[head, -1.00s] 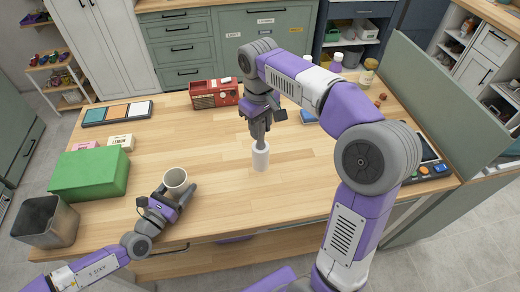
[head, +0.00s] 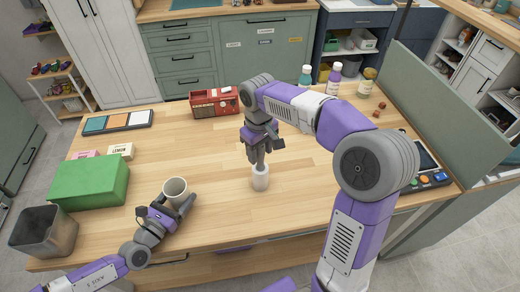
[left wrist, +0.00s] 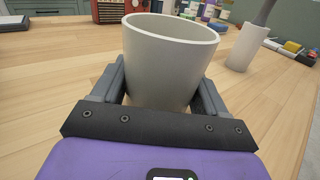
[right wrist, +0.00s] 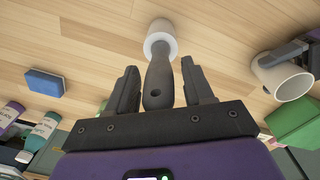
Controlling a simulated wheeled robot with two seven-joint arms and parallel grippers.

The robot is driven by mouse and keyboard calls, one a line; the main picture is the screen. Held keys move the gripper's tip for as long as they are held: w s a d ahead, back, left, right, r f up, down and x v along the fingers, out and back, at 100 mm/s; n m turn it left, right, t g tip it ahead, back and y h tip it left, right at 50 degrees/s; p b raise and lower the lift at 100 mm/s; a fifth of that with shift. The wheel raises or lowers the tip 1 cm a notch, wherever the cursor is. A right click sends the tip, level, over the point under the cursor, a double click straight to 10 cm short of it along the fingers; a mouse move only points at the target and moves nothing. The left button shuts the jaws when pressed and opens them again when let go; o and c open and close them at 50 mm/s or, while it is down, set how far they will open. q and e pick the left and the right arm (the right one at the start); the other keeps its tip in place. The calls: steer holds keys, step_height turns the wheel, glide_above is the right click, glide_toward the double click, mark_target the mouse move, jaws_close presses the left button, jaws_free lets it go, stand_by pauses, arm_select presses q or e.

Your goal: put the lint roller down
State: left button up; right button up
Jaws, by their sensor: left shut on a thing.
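The lint roller (head: 260,179) stands upright on the wooden table, white roller end down and dark handle up. In the right wrist view its handle (right wrist: 158,78) lies between the fingers of my right gripper (right wrist: 160,88), with a gap on each side. The right gripper (head: 257,158) is open around the handle, pointing down. My left gripper (head: 178,203) is shut on a light grey cup (head: 175,187) at the table's front left. The cup (left wrist: 168,60) fills the space between its fingers in the left wrist view.
A green box (head: 90,182) and a dark bin (head: 44,232) are at the left. A red radio (head: 214,102) and several bottles stand along the back. A blue sponge (right wrist: 44,84) lies near the roller. Table around the roller is clear.

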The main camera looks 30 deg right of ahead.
steer(key=shift+r, duration=0.1)
step_height(320, 180, up, 12)
steer(key=shift+a+r, duration=0.1)
steer(key=shift+a, duration=0.05)
stand_by(0.6)
